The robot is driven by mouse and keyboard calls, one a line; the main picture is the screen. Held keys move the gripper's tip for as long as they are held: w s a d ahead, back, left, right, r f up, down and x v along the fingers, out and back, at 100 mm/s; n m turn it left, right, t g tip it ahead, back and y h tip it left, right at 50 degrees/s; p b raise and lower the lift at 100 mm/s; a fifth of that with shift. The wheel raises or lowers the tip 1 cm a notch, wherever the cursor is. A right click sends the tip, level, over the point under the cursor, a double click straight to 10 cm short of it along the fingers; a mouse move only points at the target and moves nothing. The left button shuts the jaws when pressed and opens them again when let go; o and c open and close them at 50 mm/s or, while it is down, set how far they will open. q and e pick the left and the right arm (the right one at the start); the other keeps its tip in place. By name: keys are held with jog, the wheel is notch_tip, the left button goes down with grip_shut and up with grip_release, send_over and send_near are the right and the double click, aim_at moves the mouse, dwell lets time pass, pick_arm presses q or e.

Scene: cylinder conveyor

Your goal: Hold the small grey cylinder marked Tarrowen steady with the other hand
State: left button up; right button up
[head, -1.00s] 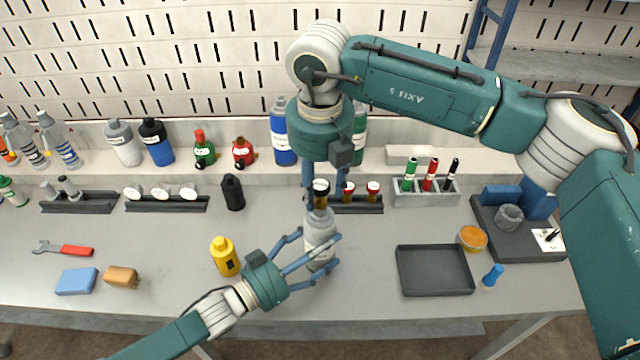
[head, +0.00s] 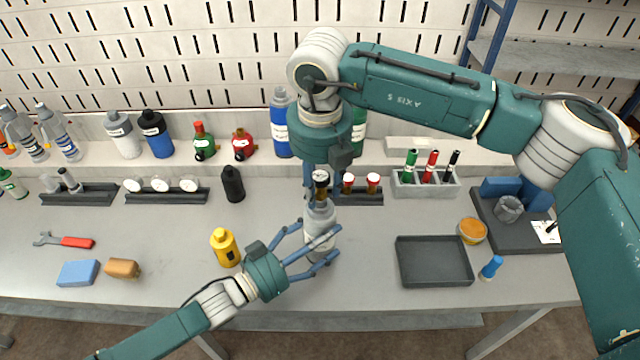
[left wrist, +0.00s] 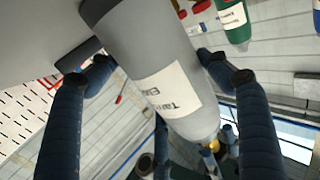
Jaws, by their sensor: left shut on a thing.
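The small grey cylinder (head: 319,222) is a bottle-shaped container standing upright at the middle of the table. Its white label in the left wrist view (left wrist: 172,90) reads upside down and starts with "Tar"; the rest is partly hidden. My left gripper (head: 322,250) is shut around its body from the lower left. My right gripper (head: 323,190) points down from above, just over the cylinder's top.
A rack with red-capped vials (head: 373,183) stands just behind. A yellow bottle (head: 225,248) stands left of the left gripper. A dark empty tray (head: 434,282) and an orange-lidded jar (head: 472,231) are at the right. A blue block (head: 78,273) lies at the front left.

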grip_shut()
jog(key=n, duration=0.3)
jog(key=shift+n, duration=0.4)
jog(key=shift+n+y, duration=0.3)
jog(key=shift+n, duration=0.8)
jog(key=shift+d+n, duration=0.1)
jog(key=shift+n, duration=0.7)
jog(key=n, duration=0.4)
jog(key=shift+g+y, duration=0.3)
